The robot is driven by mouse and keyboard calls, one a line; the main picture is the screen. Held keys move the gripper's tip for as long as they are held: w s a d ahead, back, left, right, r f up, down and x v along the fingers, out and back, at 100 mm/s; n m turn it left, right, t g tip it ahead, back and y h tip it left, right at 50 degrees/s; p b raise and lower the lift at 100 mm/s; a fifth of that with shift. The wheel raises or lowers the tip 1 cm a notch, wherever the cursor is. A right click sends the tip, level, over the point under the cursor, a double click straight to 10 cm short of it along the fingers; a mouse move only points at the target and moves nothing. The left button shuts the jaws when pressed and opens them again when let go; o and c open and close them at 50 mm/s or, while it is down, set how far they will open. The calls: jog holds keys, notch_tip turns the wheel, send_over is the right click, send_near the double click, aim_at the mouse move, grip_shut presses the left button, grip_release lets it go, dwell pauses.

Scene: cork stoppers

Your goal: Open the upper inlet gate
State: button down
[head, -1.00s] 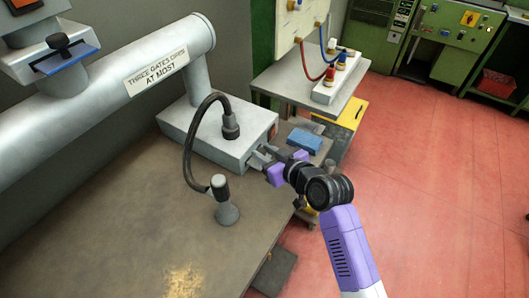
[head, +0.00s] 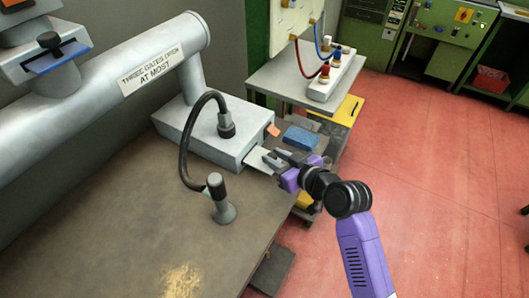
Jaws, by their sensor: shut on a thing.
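A flat pale slide plate (head: 257,163) sticks out of the right side of a grey metal box (head: 205,133) at the foot of a large pipe. My gripper (head: 272,160) is shut on the outer end of this plate, just right of the box. The jaws partly hide the plate's end. I cannot tell from a label whether this is the upper inlet gate. Another gate unit, with a blue slide (head: 58,59) and a black knob, sits on the pipe at the upper left, well away from my gripper.
A sign on the pipe (head: 162,66) reads "THREE GATES OPEN AT MOST". A black hose (head: 186,130) arches from the box to a grey stub (head: 223,208) on the bench. A blue object (head: 301,138) lies behind my gripper. Red floor at right is clear.

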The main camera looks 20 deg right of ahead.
jog(key=shift+s, duration=0.1)
jog(key=c, duration=1.4)
grip_release()
jog(key=shift+c, duration=0.2)
jog(key=v, duration=0.7)
jog(key=shift+s+d+b, duration=0.2)
jog(key=shift+s+b, duration=0.15)
jog(key=shift+b, duration=0.1)
jog(key=shift+r, duration=0.1)
